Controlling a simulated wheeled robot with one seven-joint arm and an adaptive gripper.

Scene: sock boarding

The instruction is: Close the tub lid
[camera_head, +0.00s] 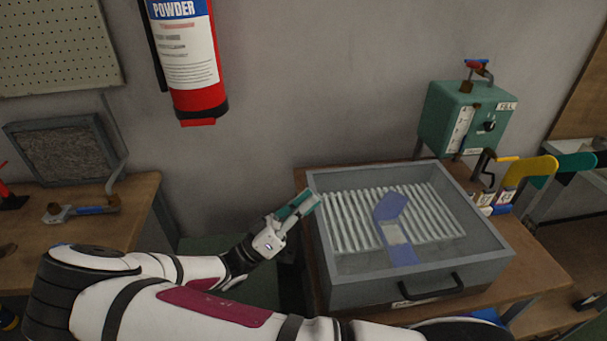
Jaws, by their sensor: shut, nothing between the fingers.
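The grey rectangular tub (365,294) stands on a wooden bench, with a dark handle (430,290) on its front. Its top has a grey rim, and through it I see white ribbed bars and a blue sock-shaped piece (397,232). No raised lid shows; I cannot tell whether a clear lid lies flat across the top. My gripper (308,202) is at the tub's left side, near the back left corner of the rim. Its teal-and-grey fingers are shut with nothing held. I cannot tell whether they touch the tub.
A green box with a red-handled valve (463,118) stands behind the tub. Yellow and green sock-shaped pieces (530,172) stand at the right. A red fire extinguisher (190,65) hangs on the wall. Another bench (135,205) is at the left.

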